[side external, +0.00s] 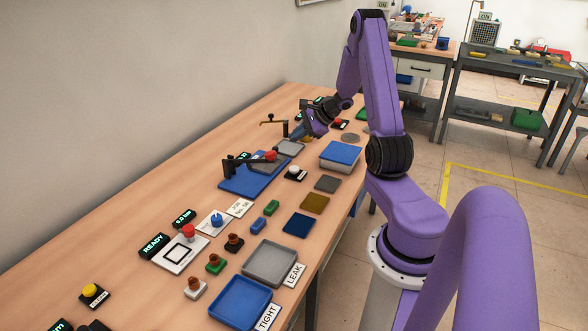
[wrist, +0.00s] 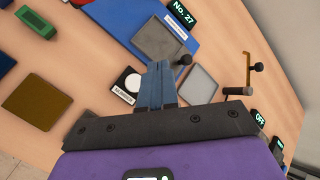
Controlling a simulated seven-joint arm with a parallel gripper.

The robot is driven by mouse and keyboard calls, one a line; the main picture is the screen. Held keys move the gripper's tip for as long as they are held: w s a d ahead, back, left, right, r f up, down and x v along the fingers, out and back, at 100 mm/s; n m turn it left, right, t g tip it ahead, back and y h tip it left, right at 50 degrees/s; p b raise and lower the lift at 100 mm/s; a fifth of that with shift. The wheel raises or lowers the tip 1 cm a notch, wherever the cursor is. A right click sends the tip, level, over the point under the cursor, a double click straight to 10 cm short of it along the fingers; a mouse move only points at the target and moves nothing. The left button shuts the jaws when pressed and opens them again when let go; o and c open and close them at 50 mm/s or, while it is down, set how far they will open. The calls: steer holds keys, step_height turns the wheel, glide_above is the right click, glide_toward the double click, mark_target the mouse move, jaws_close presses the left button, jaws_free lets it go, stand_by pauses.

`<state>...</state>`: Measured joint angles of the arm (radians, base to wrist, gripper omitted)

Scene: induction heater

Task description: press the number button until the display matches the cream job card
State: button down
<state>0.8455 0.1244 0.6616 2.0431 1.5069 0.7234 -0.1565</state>
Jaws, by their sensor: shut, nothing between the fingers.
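The number button is a round white button (wrist: 132,82) on a dark base with a "NUMBER" label. It also shows in the side view (side external: 294,169). A dark display (wrist: 183,12) reads "No. 27" in the wrist view. A pale card (side external: 239,207) beside the blue knob looks like the job card; it seems to start with "JOB", but its number is too small to read surely. My gripper (wrist: 160,68) is shut and empty. Its blue fingers appear just right of the button in the wrist view. In the side view my gripper (side external: 298,136) is above the bench, beyond the button and apart from it.
A blue board (side external: 235,184) with a grey plate (wrist: 160,40) lies beside the button. A black and brass post (wrist: 247,75) stands near a grey pad (wrist: 198,85). An "OFF" display (wrist: 259,118) is further right. Several coloured blocks and trays cover the near bench.

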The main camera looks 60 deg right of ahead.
mark_target(297, 168)
steer(key=shift+f, duration=4.4)
steer(key=shift+f, duration=0.1)
steer(key=shift+f, duration=0.3)
steer(key=shift+f, duration=0.5)
steer(key=shift+r, duration=0.95)
steer(key=shift+r, duration=2.5)
